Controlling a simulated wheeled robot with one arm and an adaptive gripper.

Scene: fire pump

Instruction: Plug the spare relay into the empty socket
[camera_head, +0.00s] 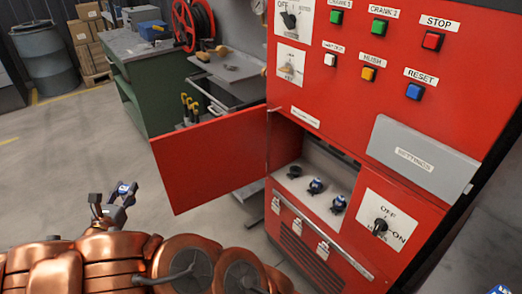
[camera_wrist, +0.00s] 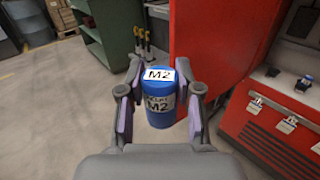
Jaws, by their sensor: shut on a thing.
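The cabinet's open compartment holds a row of three sockets. The left socket (camera_head: 294,172) looks dark with no blue body on it. The middle (camera_head: 316,186) and right (camera_head: 338,203) positions show blue relays.
The red cabinet door (camera_head: 210,160) stands open between my gripper and the compartment. A switch panel (camera_head: 385,225) is right of the sockets. A green workbench (camera_head: 150,85) stands behind. The floor around my gripper is clear. Another blue object (camera_head: 500,289) is cut off at the lower right.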

